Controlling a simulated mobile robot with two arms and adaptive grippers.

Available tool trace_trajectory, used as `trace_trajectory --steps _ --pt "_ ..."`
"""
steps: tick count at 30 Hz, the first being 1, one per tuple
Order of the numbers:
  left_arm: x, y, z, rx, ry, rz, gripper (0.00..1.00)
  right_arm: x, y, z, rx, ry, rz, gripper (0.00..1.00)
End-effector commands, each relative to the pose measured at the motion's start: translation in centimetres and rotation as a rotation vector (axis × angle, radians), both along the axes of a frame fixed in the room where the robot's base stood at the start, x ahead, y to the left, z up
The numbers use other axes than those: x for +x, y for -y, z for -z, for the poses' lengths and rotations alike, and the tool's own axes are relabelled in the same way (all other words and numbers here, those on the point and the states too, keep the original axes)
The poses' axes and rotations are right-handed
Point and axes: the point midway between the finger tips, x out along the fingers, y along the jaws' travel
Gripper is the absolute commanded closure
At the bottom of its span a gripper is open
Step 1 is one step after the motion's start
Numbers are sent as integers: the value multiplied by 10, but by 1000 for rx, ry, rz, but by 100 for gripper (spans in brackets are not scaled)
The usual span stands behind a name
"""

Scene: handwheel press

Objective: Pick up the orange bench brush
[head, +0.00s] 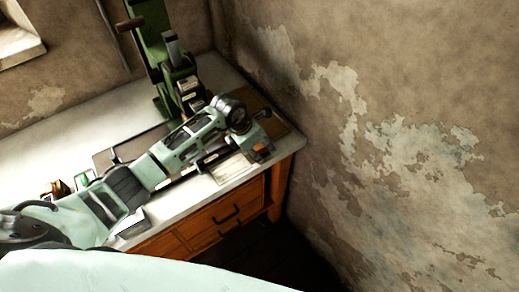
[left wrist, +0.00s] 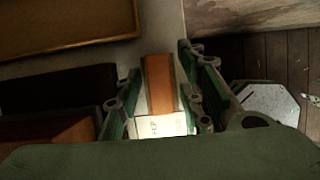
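The orange bench brush shows in the left wrist view as an orange-brown block (left wrist: 158,84) between the fingers. In the head view only a small orange patch (head: 263,149) shows by the gripper; the rest is hidden. My left gripper (head: 259,138) is over the right end of the bench. In the left wrist view its two green fingers (left wrist: 163,95) stand apart on either side of the brush, with narrow gaps visible, so it looks open. My right gripper is in neither view.
A green press (head: 155,50) stands at the back of the white bench (head: 65,128). A brown board (left wrist: 70,25) lies beyond the gripper. A printed white card or label (left wrist: 162,126) is below the orange block. The peeling wall (head: 400,150) is close on the right.

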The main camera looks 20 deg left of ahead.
Motion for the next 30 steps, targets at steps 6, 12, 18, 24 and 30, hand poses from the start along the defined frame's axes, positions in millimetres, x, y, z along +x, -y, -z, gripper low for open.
trace_trajectory --steps 6,12,18,24,30 --pt "0 0 0 0 0 0 87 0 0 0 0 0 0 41" --pt "0 0 0 0 0 0 100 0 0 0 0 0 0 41" --pt "0 0 -1 0 0 0 100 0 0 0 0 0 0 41" --pt "1 0 -6 0 3 1 100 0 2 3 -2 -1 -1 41" --pt "2 0 -29 0 6 2 100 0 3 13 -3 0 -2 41"
